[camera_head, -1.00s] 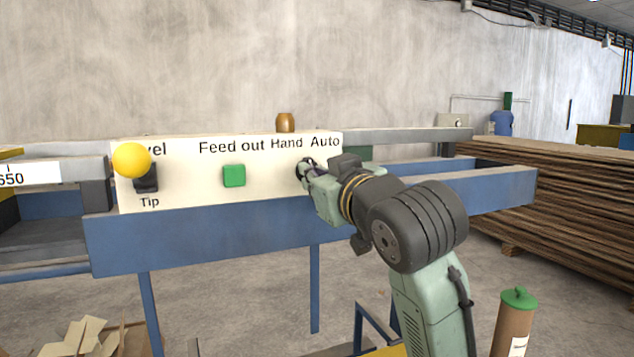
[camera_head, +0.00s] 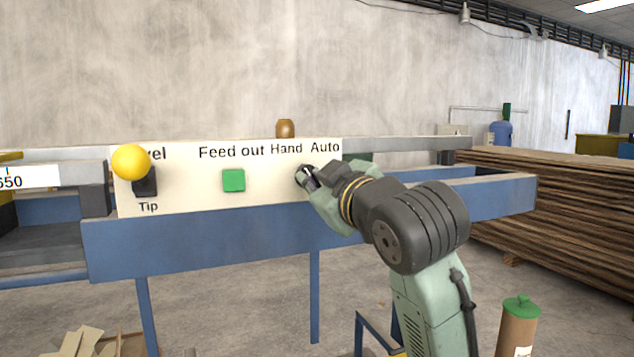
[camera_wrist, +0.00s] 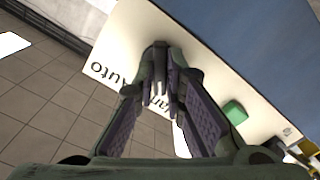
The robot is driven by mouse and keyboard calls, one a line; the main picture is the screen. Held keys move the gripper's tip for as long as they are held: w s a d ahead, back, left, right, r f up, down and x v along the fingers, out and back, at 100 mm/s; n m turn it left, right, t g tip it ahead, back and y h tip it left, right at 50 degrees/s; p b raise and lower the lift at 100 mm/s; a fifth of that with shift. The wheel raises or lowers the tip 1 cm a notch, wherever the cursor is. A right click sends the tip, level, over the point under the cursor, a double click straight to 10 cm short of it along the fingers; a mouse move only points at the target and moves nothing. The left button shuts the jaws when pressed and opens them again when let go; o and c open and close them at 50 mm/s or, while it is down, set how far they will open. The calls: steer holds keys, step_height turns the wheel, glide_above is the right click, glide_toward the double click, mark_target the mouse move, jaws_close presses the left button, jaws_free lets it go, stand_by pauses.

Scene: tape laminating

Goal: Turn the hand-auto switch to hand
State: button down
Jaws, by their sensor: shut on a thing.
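The hand-auto switch (camera_head: 305,174) is a dark round knob on the cream panel (camera_head: 200,199), below the printed words Hand and Auto. My gripper (camera_head: 312,180) is at the knob and shut on it. In the wrist view, the two fingers of my gripper (camera_wrist: 165,92) close around the dark knob (camera_wrist: 158,48), hiding most of it and part of the Hand label. The pointing direction of the knob cannot be told.
A green button (camera_head: 233,180) under Feed out and a yellow ball-topped lever (camera_head: 131,162) are left on the panel. A blue beam (camera_head: 200,239) runs below. A stack of boards (camera_head: 570,210) stands at the right, and a green-lidded brown canister (camera_head: 517,325) at the lower right.

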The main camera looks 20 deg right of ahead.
steer(key=c, duration=1.7)
jaws_free()
steer(key=shift+o, duration=0.2)
steer(key=shift+s, duration=0.1)
steer(key=s, duration=1.1)
steer(key=shift+s+d, duration=0.2)
steer(key=shift+s, duration=0.2)
steer(key=shift+s+f, duration=0.1)
